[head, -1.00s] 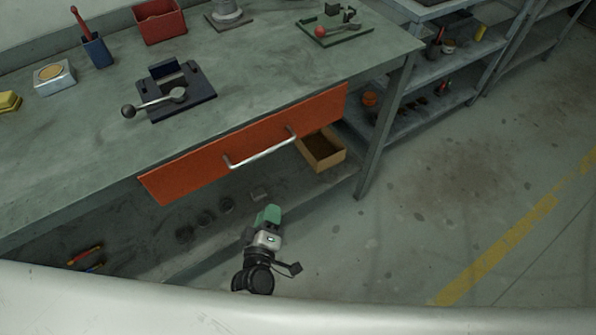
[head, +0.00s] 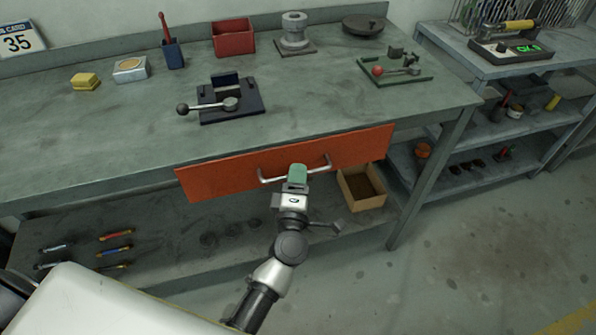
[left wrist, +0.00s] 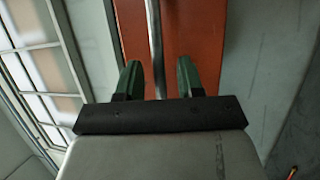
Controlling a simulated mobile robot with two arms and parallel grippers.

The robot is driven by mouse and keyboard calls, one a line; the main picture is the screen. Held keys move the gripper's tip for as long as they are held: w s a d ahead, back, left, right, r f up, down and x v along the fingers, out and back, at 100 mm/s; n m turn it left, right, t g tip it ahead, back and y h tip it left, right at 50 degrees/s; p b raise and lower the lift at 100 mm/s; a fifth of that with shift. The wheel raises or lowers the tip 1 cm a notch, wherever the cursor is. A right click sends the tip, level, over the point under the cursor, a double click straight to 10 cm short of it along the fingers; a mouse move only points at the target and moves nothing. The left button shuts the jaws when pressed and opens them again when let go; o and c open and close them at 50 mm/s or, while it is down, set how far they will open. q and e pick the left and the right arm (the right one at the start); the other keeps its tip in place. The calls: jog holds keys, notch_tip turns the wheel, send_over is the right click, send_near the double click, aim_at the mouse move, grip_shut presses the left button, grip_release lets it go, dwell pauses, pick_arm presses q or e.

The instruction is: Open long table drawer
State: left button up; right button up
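The long drawer has an orange-red front (head: 225,178) under the workbench top and looks shut. Its silver bar handle (head: 318,167) runs along the front. My left gripper (head: 297,172) is at the middle of the handle and covers part of it. In the left wrist view, the handle bar (left wrist: 154,40) passes between the green fingertips of my left gripper (left wrist: 159,78), with a gap on each side. The fingers are apart, and the orange drawer front (left wrist: 190,35) lies beyond them. My right gripper is not in view.
The workbench top (head: 130,130) holds a dark lever fixture (head: 230,100), a red bin (head: 233,37) and a green-based fixture (head: 395,68). A cardboard box (head: 362,188) sits on the lower shelf below the drawer's right end. Open floor (head: 480,230) lies to the right.

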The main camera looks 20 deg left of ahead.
pick_arm(q)
jog(key=shift+w+a+r, duration=0.1)
jog(key=shift+w, duration=0.45)
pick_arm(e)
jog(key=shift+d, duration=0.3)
pick_arm(q)
grip_shut()
jog(key=shift+s, duration=0.1)
